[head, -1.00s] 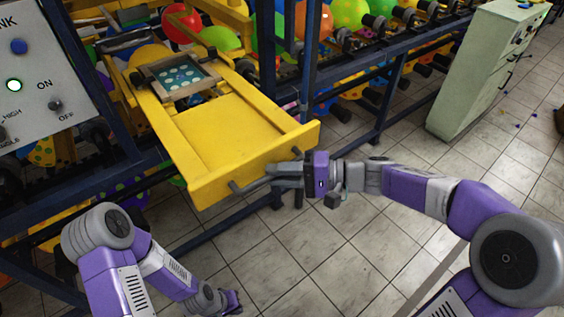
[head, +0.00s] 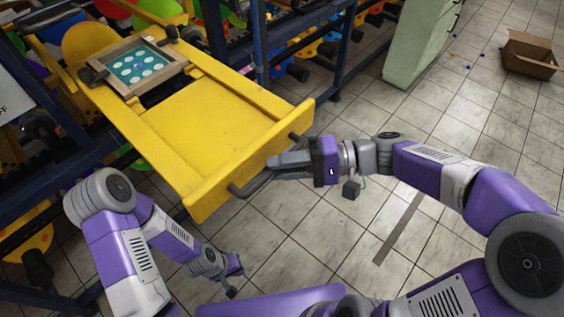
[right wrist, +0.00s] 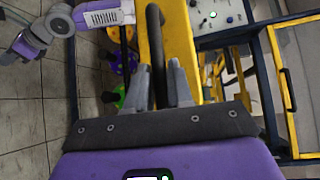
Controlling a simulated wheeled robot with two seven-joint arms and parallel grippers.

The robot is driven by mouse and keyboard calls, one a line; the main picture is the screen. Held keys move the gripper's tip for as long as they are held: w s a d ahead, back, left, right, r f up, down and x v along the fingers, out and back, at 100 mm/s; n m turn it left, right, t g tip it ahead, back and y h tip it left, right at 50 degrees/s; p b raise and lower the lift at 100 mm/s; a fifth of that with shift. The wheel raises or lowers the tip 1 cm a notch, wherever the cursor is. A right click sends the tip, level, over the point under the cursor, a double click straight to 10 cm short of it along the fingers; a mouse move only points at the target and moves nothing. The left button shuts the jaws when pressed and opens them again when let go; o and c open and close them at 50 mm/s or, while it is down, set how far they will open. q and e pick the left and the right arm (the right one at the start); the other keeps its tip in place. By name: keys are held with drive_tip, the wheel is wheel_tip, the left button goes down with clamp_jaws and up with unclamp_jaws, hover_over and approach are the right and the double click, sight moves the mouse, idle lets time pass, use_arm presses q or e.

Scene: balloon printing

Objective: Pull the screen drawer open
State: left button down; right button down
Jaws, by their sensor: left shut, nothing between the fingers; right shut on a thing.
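The yellow screen drawer (head: 200,115) extends out of the blue rack in the head view. Its printing screen, a wooden-framed teal panel with pale dots (head: 141,67), sits toward the rack end. A dark bar handle (head: 246,189) crosses its front board. My right gripper (head: 272,164) is shut on the middle of this handle. The right wrist view also shows the handle (right wrist: 157,40) between the gripper's fingers (right wrist: 158,85). My left gripper (head: 234,270) is shut and empty, low in the head view, below the drawer front and apart from it.
The blue metal rack (head: 258,60) with several colorful balloons stands behind and beside the drawer. A pale green cabinet (head: 415,45) and an open cardboard box (head: 529,56) are farther right.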

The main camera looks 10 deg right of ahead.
drive_tip(key=c, duration=1.1)
unclamp_jaws()
drive_tip(key=d+r+p, duration=0.1)
drive_tip(key=d, duration=0.6)
drive_tip(key=shift+s+d, duration=0.3)
drive_tip(key=shift+s, duration=0.1)
drive_tip(key=s+a+f+h, duration=0.1)
drive_tip(key=f+h, duration=0.3)
drive_tip(key=f, duration=1.1)
drive_tip(key=s+a+f+h, duration=0.1)
drive_tip(key=s+f+h, duration=0.2)
drive_tip(key=f, duration=1.2)
drive_tip(key=s+a+f+g+h, duration=0.1)
drive_tip(key=f+h, duration=0.4)
drive_tip(key=f, duration=1.1)
drive_tip(key=shift+s+a, duration=0.4)
drive_tip(key=shift+a, duration=0.05)
